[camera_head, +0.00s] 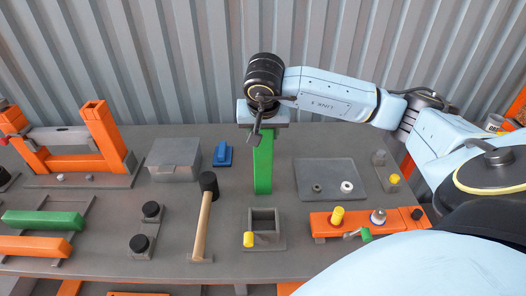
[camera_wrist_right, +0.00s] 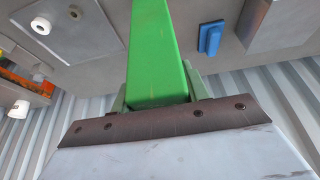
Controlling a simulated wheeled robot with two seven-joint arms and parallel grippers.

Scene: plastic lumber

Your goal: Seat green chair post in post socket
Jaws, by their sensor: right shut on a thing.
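The green chair post (camera_head: 263,165) is a long green bar held upright by my right gripper (camera_head: 262,122). My right gripper is shut on its upper end, and the post hangs down behind the socket in the head view. In the right wrist view the post (camera_wrist_right: 154,50) runs away from the jaws (camera_wrist_right: 157,100). The post socket (camera_head: 264,220) is a grey square open frame on a base plate at the front middle of the table. The post's lower end is apart from it, farther back. My left gripper is not in view.
A mallet (camera_head: 205,215) lies left of the socket. A yellow peg (camera_head: 249,239) sits at the socket's front left. A blue block (camera_head: 222,154), grey box (camera_head: 175,158) and grey tray (camera_head: 330,176) stand behind. An orange bar (camera_head: 330,222) lies to the right.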

